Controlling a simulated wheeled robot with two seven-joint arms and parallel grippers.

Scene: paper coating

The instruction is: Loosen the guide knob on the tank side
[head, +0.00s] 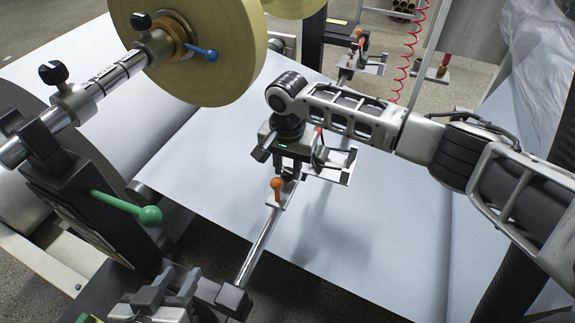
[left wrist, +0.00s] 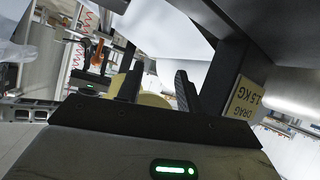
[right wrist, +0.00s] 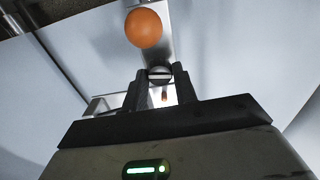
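The guide knob (right wrist: 159,74), round with a pale slotted face, lies between the fingertips of my right gripper (right wrist: 160,72) in the right wrist view. The fingers reach its sides and appear shut on it. In the head view my right gripper stands over the metal guide bracket (head: 333,172) on the bar, and its own body hides the knob. An orange ball (right wrist: 143,28) lies just beyond the fingertips; it also shows in the head view (head: 277,184). My left gripper (head: 170,290) is low at the left, open and empty; its parted fingers show in the left wrist view (left wrist: 160,72).
A chrome bar (head: 258,247) runs under the bracket, over a wide white paper sheet (head: 205,145). A yellow tape roll (head: 230,50) stands at upper left. A green-ball lever (head: 149,214) sticks out near my left gripper. A second bracket (head: 372,66) stands farther back.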

